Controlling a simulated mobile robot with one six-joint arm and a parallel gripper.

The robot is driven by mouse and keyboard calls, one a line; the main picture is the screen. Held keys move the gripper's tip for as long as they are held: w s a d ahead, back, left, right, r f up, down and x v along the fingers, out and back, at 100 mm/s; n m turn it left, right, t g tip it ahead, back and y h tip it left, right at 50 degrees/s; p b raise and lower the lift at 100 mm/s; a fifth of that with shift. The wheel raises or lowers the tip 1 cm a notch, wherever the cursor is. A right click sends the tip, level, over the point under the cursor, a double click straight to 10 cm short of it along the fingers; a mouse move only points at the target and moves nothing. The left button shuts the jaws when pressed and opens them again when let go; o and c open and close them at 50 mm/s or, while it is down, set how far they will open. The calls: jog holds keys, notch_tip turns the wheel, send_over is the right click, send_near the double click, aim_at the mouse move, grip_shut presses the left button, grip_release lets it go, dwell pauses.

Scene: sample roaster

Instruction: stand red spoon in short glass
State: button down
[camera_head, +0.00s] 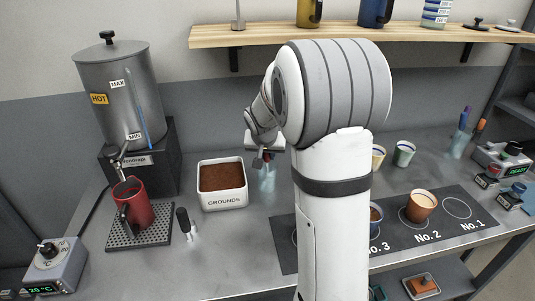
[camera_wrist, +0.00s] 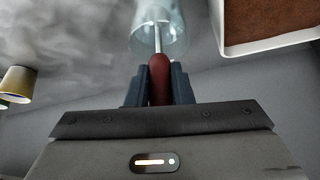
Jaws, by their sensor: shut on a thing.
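My gripper (camera_head: 262,158) is shut on the red spoon, seen best in the wrist view, where the red handle (camera_wrist: 159,76) is between the two dark fingers (camera_wrist: 159,88). Its pale thin stem reaches away from the fingers and overlaps the clear glass (camera_wrist: 174,38). In the head view this short glass (camera_head: 267,180) stands on the counter right below my gripper, just right of the grounds box. The stem looks to be within the glass mouth, but I cannot tell how deep, or whether it touches the bottom. The spoon's bowl end is not clear.
The white grounds box (camera_head: 224,203) is close on the left. A red mug (camera_head: 133,203) stands on the drip tray under the hot water urn (camera_head: 115,95). Cups stand on and behind the numbered mat (camera_head: 430,238). Another glass with coloured handles (camera_head: 459,145) is at the far right. A wooden shelf (camera_head: 260,35) hangs above.

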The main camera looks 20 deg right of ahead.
jog(key=shift+f, duration=0.2)
jog(key=c, duration=1.2)
grip_release()
jog(key=shift+v, duration=3.95)
jog(key=shift+s, duration=0.1)
jog(key=s+a+n+g+y+p, duration=0.1)
jog(key=s+a+n, duration=0.1)
jog(key=s, duration=0.6)
jog(key=s+a+r+n+y+p, duration=0.1)
jog(key=s+a, duration=0.3)
jog(key=s, duration=0.5)
jog(key=s+a+n+g+p, duration=0.1)
jog(key=s+a, duration=0.3)
jog(key=s, duration=0.5)
jog(key=shift+s+a+r+n+g+y+p, duration=0.15)
jog(key=shift+n+g+y+p, duration=0.2)
jog(key=shift+n, duration=0.45)
